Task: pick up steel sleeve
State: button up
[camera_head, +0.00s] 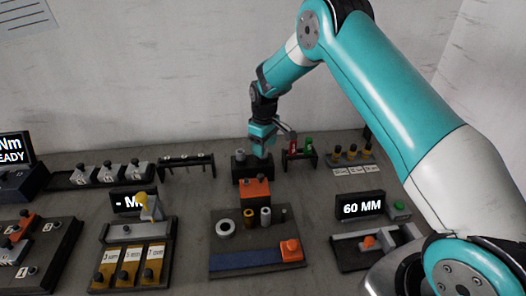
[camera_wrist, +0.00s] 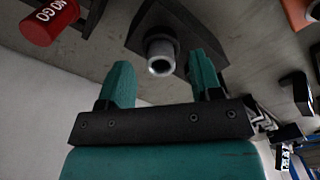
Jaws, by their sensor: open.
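A grey hollow steel sleeve (camera_wrist: 160,62) stands in a dark block (camera_wrist: 178,22) in the wrist view. In the head view what looks like the same sleeve (camera_head: 240,154) sits on the left part of a black block (camera_head: 250,178) near the back wall. My gripper (camera_head: 263,150) is at the block, just right of the sleeve in the head view. In the wrist view my gripper (camera_wrist: 161,72) has its two teal fingers apart, with the sleeve showing between and beyond them. No contact with the sleeve is visible.
A red NO GO gauge (camera_wrist: 50,22) hangs on a rack (camera_head: 300,158) close right of my gripper. An orange block (camera_head: 255,189) stands in front. A mat (camera_head: 225,240) holds a ring and several small cylinders, one grey. A 60 MM display (camera_head: 361,207) is at right.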

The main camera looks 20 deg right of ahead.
jog(key=shift+f, duration=1.15)
jog(key=c, duration=0.8)
jog(key=shift+r, duration=0.15)
